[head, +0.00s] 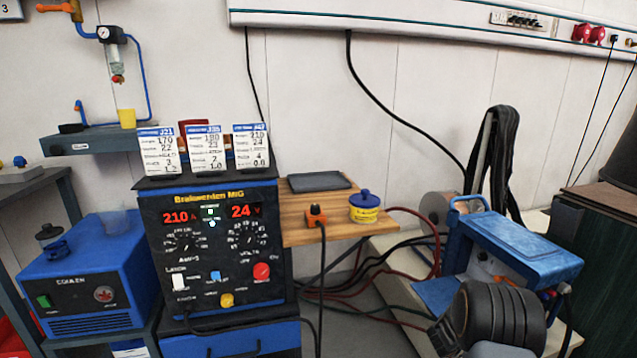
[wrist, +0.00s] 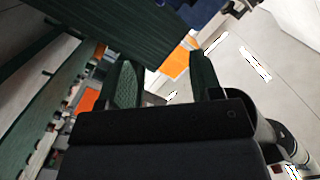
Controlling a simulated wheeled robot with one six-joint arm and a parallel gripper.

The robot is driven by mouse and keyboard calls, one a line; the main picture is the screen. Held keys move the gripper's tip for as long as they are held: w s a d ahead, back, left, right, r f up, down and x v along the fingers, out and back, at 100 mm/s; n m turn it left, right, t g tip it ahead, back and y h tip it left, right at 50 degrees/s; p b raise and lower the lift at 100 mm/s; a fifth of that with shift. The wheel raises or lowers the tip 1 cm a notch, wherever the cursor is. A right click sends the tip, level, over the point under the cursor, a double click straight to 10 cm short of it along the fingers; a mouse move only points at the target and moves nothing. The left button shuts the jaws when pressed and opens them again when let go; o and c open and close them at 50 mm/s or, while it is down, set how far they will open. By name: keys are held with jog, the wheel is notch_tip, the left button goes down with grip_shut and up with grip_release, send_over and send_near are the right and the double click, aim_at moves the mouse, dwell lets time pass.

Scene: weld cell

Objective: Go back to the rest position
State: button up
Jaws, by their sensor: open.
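My gripper (wrist: 163,72) shows in the wrist view with its two green-padded fingers apart and nothing between them. Past the fingers are a dark green panel, an orange patch and pale floor, seen at a slant. In the head view a dark rounded link of my arm is at the lower right, in front of a blue wire-feeder-like unit (head: 520,250). My fingers cannot be made out in the head view.
A MIG welder (head: 215,295) showing 210 and 24 carries three cards on top. A blue cooler (head: 85,285) stands left of it. A wooden shelf (head: 300,235) holds a yellow tub (head: 364,208) with a blue lid. Cables hang below. A dark green cabinet (head: 605,270) is at right.

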jog(key=w+a+r+n+t+y+p, duration=0.25)
jog(key=a+r+n+y+p, duration=0.35)
jog(key=r, duration=0.5)
jog(key=w+a+r+n+t+y+p, duration=0.2)
jog(key=a+r+n+t+y+p, duration=0.1)
jog(key=a+r+p, duration=0.75)
jog(key=s+a+r+n+y+p, duration=0.45)
jog(key=a+r, duration=0.25)
jog(key=r, duration=0.4)
jog(key=s+a+r+n+g+p, duration=0.2)
jog(key=s+r+n+p, duration=0.1)
jog(key=s, duration=0.4)
jog(key=s+a+r+n+g+y+p, duration=0.1)
jog(key=s+a+r+n+g+p, duration=0.2)
jog(key=s+r+p, duration=0.3)
jog(key=s+a+r+n+g+y+p, duration=0.1)
jog(key=s+r+p, duration=0.4)
jog(key=s, duration=0.5)
jog(key=shift+a+r+n+g, duration=0.25)
jog(key=shift+a+n+g, duration=0.6)
jog(key=shift+n+g, duration=0.3)
jog(key=shift+y, duration=0.25)
